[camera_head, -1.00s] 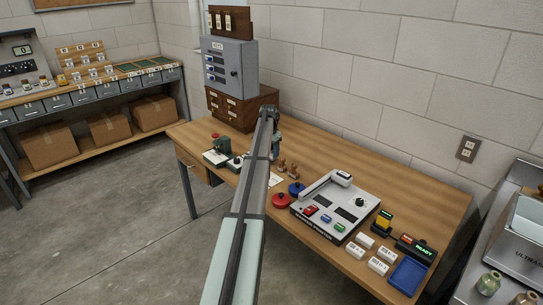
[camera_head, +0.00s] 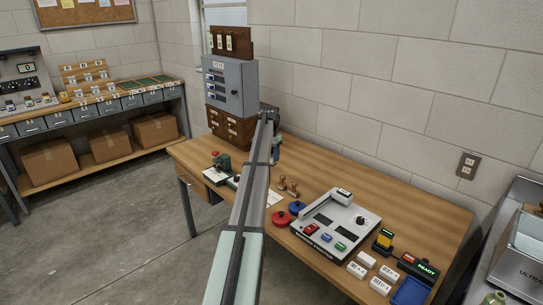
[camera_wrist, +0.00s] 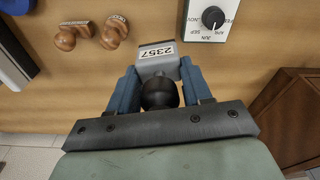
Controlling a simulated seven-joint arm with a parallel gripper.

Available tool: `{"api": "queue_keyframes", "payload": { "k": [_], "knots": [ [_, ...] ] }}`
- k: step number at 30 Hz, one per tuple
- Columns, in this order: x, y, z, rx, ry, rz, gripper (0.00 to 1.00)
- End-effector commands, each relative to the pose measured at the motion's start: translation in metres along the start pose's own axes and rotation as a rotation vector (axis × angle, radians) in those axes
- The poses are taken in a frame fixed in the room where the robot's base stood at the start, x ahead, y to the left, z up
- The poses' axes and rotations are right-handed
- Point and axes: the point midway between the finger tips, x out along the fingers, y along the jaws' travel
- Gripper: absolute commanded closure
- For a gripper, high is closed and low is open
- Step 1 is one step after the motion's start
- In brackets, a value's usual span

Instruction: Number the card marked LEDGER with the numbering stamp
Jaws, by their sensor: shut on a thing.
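My gripper (camera_wrist: 158,78) has its blue fingers shut on the numbering stamp (camera_wrist: 155,66), a grey body with a black knob and a label reading 2357. In the head view my gripper (camera_head: 275,147) is at the far end of the arm, over the back left of the wooden desk (camera_head: 400,215), in front of the cabinets; the stamp cannot be made out there. In the wrist view, wood shows around the stamp; its height above it cannot be told. No card marked LEDGER can be read. A pale flat patch (camera_head: 274,198) beside my arm may be a card.
Two wooden hand stamps (camera_wrist: 72,36) (camera_wrist: 114,33) stand left of my gripper in the wrist view; a month dial plate (camera_wrist: 212,18) is at right. Brown drawers (camera_head: 232,132) and a grey cabinet (camera_head: 230,85) stand behind. A console (camera_head: 335,222) and ink pads (camera_head: 283,218) stand nearer.

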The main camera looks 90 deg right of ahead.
Motion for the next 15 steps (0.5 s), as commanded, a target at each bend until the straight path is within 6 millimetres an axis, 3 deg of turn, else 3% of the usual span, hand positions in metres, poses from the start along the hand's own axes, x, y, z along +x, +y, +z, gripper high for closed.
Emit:
{"api": "queue_keyframes", "payload": {
  "k": [8, 11, 15],
  "knots": [
    [-0.001, -0.008, 0.005, 0.004, 0.0, 0.0, 0.73],
    [-0.003, -0.025, 0.017, 0.015, -0.001, 0.001, 0.73],
    [-0.008, -0.062, 0.046, 0.044, -0.002, 0.004, 0.73]
  ]
}}
